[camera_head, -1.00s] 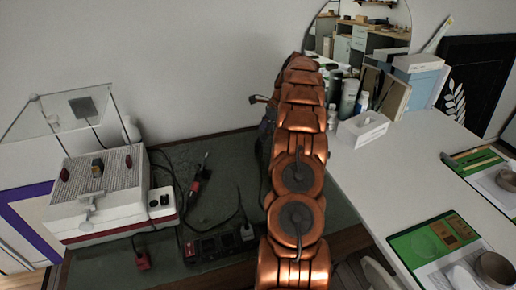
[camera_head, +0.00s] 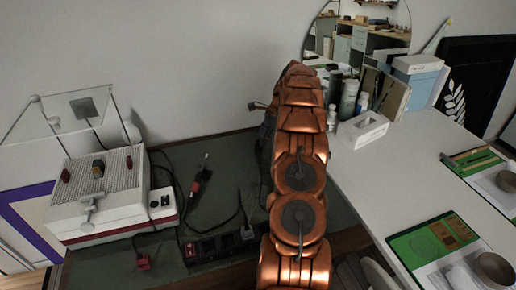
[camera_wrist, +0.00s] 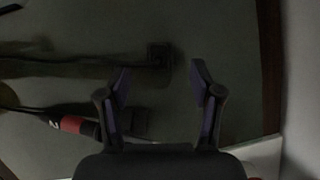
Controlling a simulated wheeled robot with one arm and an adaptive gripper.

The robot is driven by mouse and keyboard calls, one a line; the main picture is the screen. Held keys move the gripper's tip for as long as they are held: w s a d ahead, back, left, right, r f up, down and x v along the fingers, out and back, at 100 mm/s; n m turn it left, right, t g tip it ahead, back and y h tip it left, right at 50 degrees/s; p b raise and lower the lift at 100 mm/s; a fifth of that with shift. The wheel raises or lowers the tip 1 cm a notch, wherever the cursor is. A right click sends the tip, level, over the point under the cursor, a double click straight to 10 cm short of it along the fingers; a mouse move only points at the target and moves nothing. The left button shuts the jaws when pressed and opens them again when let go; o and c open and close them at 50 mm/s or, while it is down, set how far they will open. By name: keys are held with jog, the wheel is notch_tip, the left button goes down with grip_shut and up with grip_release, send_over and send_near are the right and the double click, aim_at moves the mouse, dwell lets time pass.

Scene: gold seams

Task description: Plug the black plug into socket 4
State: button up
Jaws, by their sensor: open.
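The black plug (camera_wrist: 159,54) appears in the wrist view as a small dark block on the dark green table top, with a cable running off to the left. My gripper (camera_wrist: 161,82) is open and empty. Its two fingertips point toward the plug, one on each side of its line, and the plug shows just beyond them. In the head view the plug cannot be made out and the arm hides most of the gripper. The black power strip (camera_head: 211,248) lies at the table's front edge. A grey plug (camera_head: 247,233) stands at its right end. Socket numbers are not readable.
A red-handled tool (camera_head: 195,187) lies on the table; in the wrist view a red-and-black handle (camera_wrist: 72,124) is left of the gripper. A white box machine (camera_head: 98,190) stands left, with a red plug (camera_head: 142,263) in front. A white table (camera_head: 400,175) is right.

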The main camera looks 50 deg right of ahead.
jog(key=shift+p+x, duration=0.9)
jog(key=shift+x, duration=1.75)
jog(key=shift+a, duration=0.1)
jog(key=shift+c, duration=0.3)
jog(key=shift+r, duration=0.1)
jog(key=c, duration=1.1)
notch_tip(320, 180, up, 20)
jog(key=b, duration=0.3)
notch_tip(320, 180, up, 8)
jog(key=p, duration=0.8)
send_over(257, 145)
jog(key=d, duration=0.1)
jog(key=shift+w, duration=0.35)
